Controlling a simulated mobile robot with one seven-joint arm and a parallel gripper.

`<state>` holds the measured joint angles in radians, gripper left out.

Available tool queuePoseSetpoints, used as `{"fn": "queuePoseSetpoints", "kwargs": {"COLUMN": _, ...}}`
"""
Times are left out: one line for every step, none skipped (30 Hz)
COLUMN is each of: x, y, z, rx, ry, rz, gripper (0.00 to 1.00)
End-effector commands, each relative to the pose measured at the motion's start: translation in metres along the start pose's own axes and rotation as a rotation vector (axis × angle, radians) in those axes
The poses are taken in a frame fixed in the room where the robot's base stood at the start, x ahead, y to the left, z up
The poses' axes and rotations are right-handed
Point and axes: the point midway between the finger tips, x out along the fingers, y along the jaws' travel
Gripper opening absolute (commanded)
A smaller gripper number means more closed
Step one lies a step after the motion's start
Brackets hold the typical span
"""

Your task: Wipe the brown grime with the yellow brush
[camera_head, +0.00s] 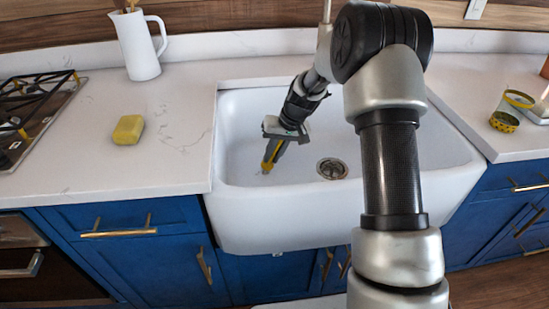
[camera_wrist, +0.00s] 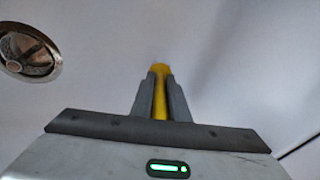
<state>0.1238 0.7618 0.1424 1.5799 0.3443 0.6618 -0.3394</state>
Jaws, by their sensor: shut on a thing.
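My gripper (camera_head: 274,150) is down inside the white sink (camera_head: 330,215), left of the drain, pointing at the basin floor. It is shut on the yellow brush (camera_head: 268,158). In the wrist view, the brush (camera_wrist: 161,92) shows as a yellow strip between the two grey fingers, its far end just beyond their tips and close to the white surface. I cannot tell whether it touches the basin. No brown grime is clearly visible in either view; the gripper and brush may hide part of the floor.
The drain (camera_head: 332,168) is right of the gripper. A yellow sponge (camera_head: 128,130) and a white pitcher (camera_head: 138,45) stand on the left counter, near a gas hob (camera_head: 35,105). The sink walls surround the gripper.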

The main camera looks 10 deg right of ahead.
Motion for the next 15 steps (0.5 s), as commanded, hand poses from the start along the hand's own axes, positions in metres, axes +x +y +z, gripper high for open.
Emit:
{"fn": "queuePoseSetpoints", "kwargs": {"x": -0.006, "y": -0.003, "z": -0.001, "rx": 0.000, "ry": -0.002, "rz": 0.000, "gripper": 0.00}}
{"fn": "queuePoseSetpoints", "kwargs": {"x": -0.009, "y": -0.004, "z": -0.001, "rx": 0.000, "ry": -0.002, "rz": 0.000, "gripper": 0.00}}
{"fn": "queuePoseSetpoints", "kwargs": {"x": -0.012, "y": -0.005, "z": -0.002, "rx": 0.000, "ry": -0.002, "rz": 0.000, "gripper": 0.00}}
{"fn": "queuePoseSetpoints", "kwargs": {"x": -0.014, "y": -0.007, "z": -0.002, "rx": -0.001, "ry": -0.002, "rz": -0.001, "gripper": 0.00}}
{"fn": "queuePoseSetpoints", "kwargs": {"x": -0.017, "y": -0.008, "z": -0.003, "rx": -0.001, "ry": -0.002, "rz": -0.001, "gripper": 0.00}}
{"fn": "queuePoseSetpoints", "kwargs": {"x": -0.020, "y": -0.009, "z": -0.003, "rx": -0.001, "ry": -0.002, "rz": -0.001, "gripper": 0.00}}
{"fn": "queuePoseSetpoints", "kwargs": {"x": -0.022, "y": -0.011, "z": -0.004, "rx": -0.001, "ry": -0.002, "rz": -0.001, "gripper": 0.00}}
{"fn": "queuePoseSetpoints", "kwargs": {"x": -0.025, "y": -0.012, "z": -0.004, "rx": -0.001, "ry": -0.002, "rz": -0.001, "gripper": 0.00}}
{"fn": "queuePoseSetpoints", "kwargs": {"x": -0.028, "y": -0.013, "z": -0.005, "rx": -0.001, "ry": -0.001, "rz": -0.001, "gripper": 0.00}}
{"fn": "queuePoseSetpoints", "kwargs": {"x": -0.031, "y": -0.014, "z": -0.006, "rx": -0.001, "ry": -0.001, "rz": -0.001, "gripper": 0.00}}
{"fn": "queuePoseSetpoints", "kwargs": {"x": -0.033, "y": -0.015, "z": -0.006, "rx": -0.001, "ry": -0.001, "rz": -0.001, "gripper": 0.00}}
{"fn": "queuePoseSetpoints", "kwargs": {"x": -0.036, "y": -0.017, "z": -0.007, "rx": -0.001, "ry": -0.001, "rz": -0.001, "gripper": 0.00}}
{"fn": "queuePoseSetpoints", "kwargs": {"x": -0.039, "y": -0.018, "z": -0.007, "rx": 0.000, "ry": -0.001, "rz": -0.001, "gripper": 0.00}}
{"fn": "queuePoseSetpoints", "kwargs": {"x": -0.041, "y": -0.019, "z": -0.008, "rx": 0.000, "ry": -0.001, "rz": -0.001, "gripper": 0.00}}
{"fn": "queuePoseSetpoints", "kwargs": {"x": -0.044, "y": -0.021, "z": -0.008, "rx": 0.000, "ry": -0.001, "rz": -0.001, "gripper": 0.00}}
